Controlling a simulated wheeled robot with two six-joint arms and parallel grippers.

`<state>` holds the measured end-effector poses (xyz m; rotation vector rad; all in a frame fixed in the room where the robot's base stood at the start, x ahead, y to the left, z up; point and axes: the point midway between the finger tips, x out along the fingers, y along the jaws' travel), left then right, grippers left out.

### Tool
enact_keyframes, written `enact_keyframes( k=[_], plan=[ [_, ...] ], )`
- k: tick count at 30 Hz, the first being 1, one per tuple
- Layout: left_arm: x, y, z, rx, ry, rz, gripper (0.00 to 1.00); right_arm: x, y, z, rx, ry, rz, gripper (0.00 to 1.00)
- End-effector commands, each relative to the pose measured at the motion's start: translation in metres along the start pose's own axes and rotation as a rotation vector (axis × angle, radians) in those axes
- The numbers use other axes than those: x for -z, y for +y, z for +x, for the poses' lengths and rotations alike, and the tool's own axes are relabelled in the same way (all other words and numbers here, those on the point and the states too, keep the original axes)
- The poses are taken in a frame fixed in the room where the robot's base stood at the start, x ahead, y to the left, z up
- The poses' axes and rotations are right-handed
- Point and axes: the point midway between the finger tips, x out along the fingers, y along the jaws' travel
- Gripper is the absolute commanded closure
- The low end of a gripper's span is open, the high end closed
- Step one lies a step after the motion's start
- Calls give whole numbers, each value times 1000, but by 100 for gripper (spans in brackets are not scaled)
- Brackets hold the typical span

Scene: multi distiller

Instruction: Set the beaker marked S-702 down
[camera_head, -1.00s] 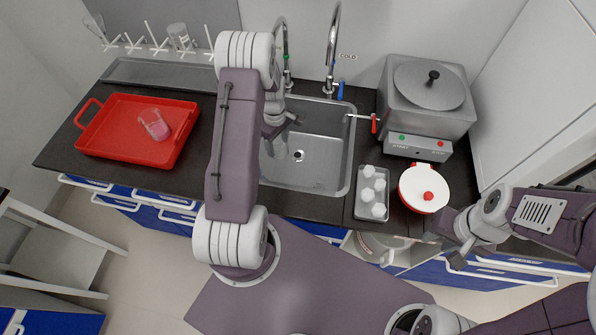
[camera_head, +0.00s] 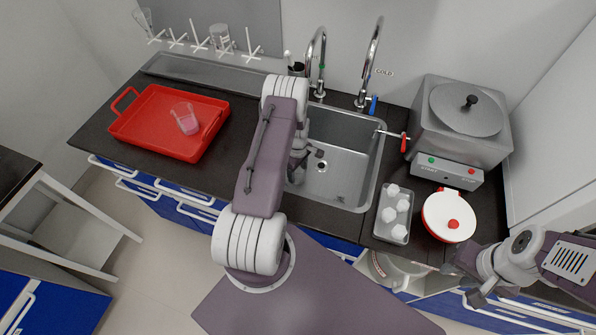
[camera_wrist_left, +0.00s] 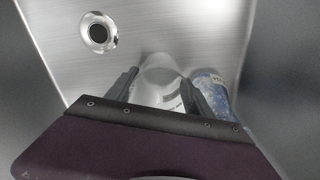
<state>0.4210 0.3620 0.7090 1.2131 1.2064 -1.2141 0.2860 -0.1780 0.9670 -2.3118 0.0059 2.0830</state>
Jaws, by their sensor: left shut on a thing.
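My left gripper (camera_head: 300,165) is over the left part of the metal sink (camera_head: 350,180), near the drain. In the left wrist view the left gripper (camera_wrist_left: 164,85) is shut on a clear glass beaker (camera_wrist_left: 160,72) with a small pale label, too blurred to read. A second vessel with bluish contents (camera_wrist_left: 211,88) and a label is just right of the fingers. The head view hides both behind my left arm. My right gripper (camera_head: 460,280) is open and empty in front of the counter's right end.
A red tray (camera_head: 128,125) holds a beaker with pink contents (camera_head: 185,120). A drying rack (camera_head: 200,40) stands at the back left. At the right are a grey tray of white pieces (camera_head: 398,233), a white-lidded pot (camera_head: 448,216) and a steel bath (camera_head: 462,125). Two taps (camera_head: 370,65) rise behind the sink.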

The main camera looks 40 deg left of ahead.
Motion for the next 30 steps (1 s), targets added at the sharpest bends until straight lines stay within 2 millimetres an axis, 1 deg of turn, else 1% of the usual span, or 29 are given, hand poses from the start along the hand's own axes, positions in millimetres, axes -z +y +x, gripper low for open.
enact_keyframes(
  k=[1, 8, 11, 12, 13, 23, 24, 26, 30],
  plan=[
    [0, 0, 3, -1, 0, 0, 89, 0, 0, 0, 0, 0, 0, 66],
    [0, 1, 3, -2, 1, 0, 89, 0, 0, 0, 0, 0, 0, 66],
    [0, 1, 7, -2, 1, 0, 89, 0, 0, 4, 0, 0, 0, 66],
    [0, 0, 7, -1, 1, 0, 37, 0, 0, 4, 0, 0, 0, 66],
    [0, 0, 6, -1, 1, 0, 31, 0, 0, 3, 0, 0, 0, 66],
    [0, 0, 4, -1, 1, 0, 31, 0, 0, 1, 0, 0, 0, 66],
    [0, 0, 0, -2, 1, 0, 31, 0, 0, -2, 0, 0, 0, 66],
    [0, 1, -4, -2, 1, 0, 31, 0, 0, 0, 0, 0, 0, 66],
    [1, 2, -28, -5, 3, 0, 31, 0, 0, 0, 0, 0, 0, 66]
  ],
)
